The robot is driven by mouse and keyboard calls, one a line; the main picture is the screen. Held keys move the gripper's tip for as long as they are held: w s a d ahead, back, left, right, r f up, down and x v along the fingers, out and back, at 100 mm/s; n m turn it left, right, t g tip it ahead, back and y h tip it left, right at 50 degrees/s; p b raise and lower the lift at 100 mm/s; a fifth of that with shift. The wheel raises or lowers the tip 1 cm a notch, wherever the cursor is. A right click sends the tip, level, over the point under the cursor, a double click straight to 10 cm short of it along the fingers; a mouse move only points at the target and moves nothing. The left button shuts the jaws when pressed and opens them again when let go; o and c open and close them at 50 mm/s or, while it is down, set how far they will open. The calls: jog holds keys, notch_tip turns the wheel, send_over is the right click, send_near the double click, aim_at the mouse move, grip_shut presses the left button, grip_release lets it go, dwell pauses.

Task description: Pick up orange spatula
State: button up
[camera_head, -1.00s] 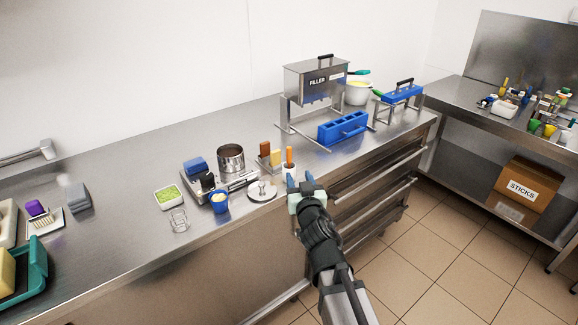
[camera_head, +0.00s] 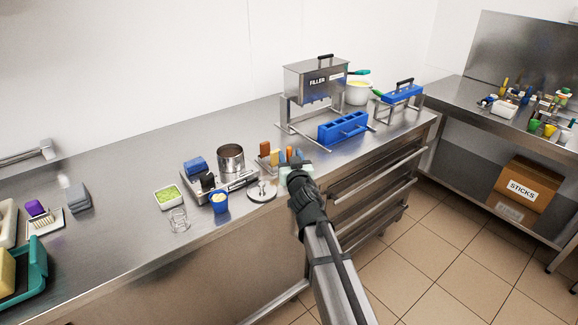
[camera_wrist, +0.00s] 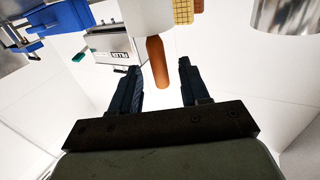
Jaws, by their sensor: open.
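The orange spatula (camera_head: 289,151) stands with its orange handle up, at the counter's front edge. In the wrist view, which looks upside down, its handle (camera_wrist: 157,62) sticks out of a white cup (camera_wrist: 146,16) and appears between my two fingers. My gripper (camera_head: 291,157) is open, with dark fingers on either side of the handle; it also shows in the wrist view (camera_wrist: 159,67). I see no finger touching the handle. In the head view my gripper hides the cup and the spatula's lower part.
Just left of the spatula stand a yellow block (camera_head: 275,157) and a brown block (camera_head: 264,149). The blue mould (camera_head: 343,128) and filler (camera_head: 316,82) stand behind.

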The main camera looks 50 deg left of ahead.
jog(key=shift+x, duration=1.25)
grip_shut()
